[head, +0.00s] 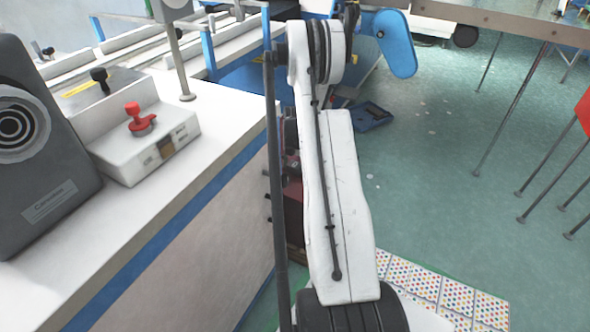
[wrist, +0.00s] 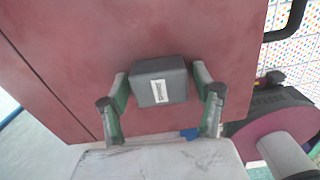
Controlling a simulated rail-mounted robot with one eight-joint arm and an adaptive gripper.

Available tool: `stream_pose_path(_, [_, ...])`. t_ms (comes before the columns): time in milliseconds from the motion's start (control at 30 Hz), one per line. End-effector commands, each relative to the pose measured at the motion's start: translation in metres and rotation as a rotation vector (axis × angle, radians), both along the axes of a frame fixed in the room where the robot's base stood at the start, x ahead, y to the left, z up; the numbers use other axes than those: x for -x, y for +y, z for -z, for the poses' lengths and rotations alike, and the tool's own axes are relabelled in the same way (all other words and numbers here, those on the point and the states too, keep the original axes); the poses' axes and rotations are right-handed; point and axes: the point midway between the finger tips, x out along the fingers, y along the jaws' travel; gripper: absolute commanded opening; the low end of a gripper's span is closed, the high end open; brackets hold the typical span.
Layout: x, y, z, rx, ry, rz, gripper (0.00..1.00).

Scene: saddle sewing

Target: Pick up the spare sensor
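A small dark grey box with a white label, which looks like the spare sensor (wrist: 172,74), sits against a dull red surface (wrist: 75,40) in the wrist view. My gripper (wrist: 160,82) is open, with one greenish finger on each side of the box. The fingers are close to its sides, and a narrow gap seems to show at each. I cannot tell how deep the fingertips reach. In the head view the box and my gripper are hidden behind my arm.
In the head view, a white-topped counter (head: 205,105) is on the left, with a grey speaker-like unit (head: 45,150) and a white box with a red knob (head: 145,140). Part of a dark red object (head: 292,195) shows beside my arm.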

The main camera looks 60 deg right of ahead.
Motion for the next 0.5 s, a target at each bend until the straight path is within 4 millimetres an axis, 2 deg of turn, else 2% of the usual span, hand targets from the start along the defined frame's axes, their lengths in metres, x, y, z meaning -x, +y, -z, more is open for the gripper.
stream_pose_path(33, [0.0000, 0.0000, -0.0001, 0.000, 0.000, 0.000, 0.55])
stream_pose_path(300, [0.0000, 0.0000, -0.0001, 0.000, 0.000, 0.000, 0.20])
stream_pose_path(500, [0.0000, 0.0000, -0.0005, 0.000, 0.000, 0.000, 0.20])
